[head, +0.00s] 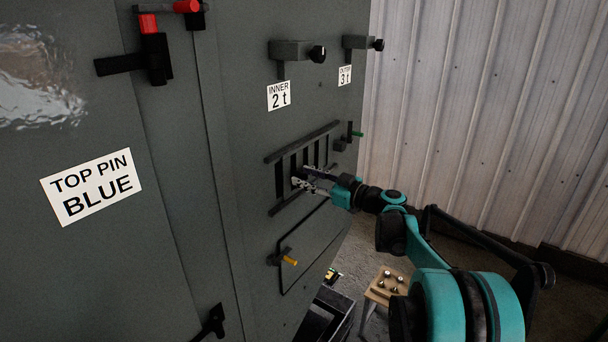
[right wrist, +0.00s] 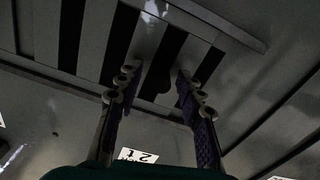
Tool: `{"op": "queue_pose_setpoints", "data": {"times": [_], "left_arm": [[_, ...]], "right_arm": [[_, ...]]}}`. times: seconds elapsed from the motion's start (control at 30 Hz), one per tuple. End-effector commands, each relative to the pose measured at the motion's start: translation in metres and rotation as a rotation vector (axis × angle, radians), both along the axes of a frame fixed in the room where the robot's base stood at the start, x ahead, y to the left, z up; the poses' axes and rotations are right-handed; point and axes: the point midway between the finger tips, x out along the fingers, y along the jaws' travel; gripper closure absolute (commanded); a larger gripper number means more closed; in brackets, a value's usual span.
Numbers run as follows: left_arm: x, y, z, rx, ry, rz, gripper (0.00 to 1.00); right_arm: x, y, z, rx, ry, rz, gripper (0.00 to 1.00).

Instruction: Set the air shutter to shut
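The air shutter (head: 287,172) is a slotted grey plate between two dark rails on the enclosure's right-hand face. Its dark slots alternate with grey bars, so openings show. In the right wrist view the slotted plate (right wrist: 164,48) fills the upper middle, with a small dark round knob (right wrist: 157,88) on it. My right gripper (head: 303,178) is at the shutter, fingers pointing at its plate. In the right wrist view its two fingers (right wrist: 158,77) are apart, one each side of the knob, with a gap visible. Whether they touch the plate is unclear. My left gripper is out of view.
Latches marked INNER 2 t (head: 279,96) and OUTER 3 t (head: 345,76) sit above the shutter. A green-tipped lever (head: 357,134) is at its right, a yellow-tipped handle (head: 289,260) below. A small stool (head: 383,288) with loose parts stands on the floor.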

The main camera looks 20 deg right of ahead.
Motion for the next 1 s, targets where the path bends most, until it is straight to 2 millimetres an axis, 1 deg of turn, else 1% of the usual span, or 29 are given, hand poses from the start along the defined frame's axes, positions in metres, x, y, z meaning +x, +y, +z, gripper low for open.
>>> {"op": "queue_pose_setpoints", "data": {"times": [0.13,0.37,0.47,0.5,0.53,0.77,1.0], "left_arm": [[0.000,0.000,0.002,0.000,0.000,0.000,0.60],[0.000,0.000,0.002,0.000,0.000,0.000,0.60],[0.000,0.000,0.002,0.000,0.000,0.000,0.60],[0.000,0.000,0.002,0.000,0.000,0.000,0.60],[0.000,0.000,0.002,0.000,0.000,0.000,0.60],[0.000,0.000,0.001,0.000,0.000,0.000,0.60],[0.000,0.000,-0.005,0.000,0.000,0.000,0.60]], "right_arm": [[0.007,0.005,0.000,0.000,0.000,0.002,0.62],[0.008,0.005,0.000,0.001,0.001,0.001,0.62],[0.008,0.005,0.000,0.000,0.002,0.001,0.86],[0.008,0.005,0.000,0.000,0.002,0.001,0.97],[0.008,0.005,0.000,0.000,0.002,0.001,1.00],[0.006,0.008,0.000,0.001,0.001,0.001,1.00],[-0.009,0.035,0.000,0.001,0.001,0.003,1.00]]}}
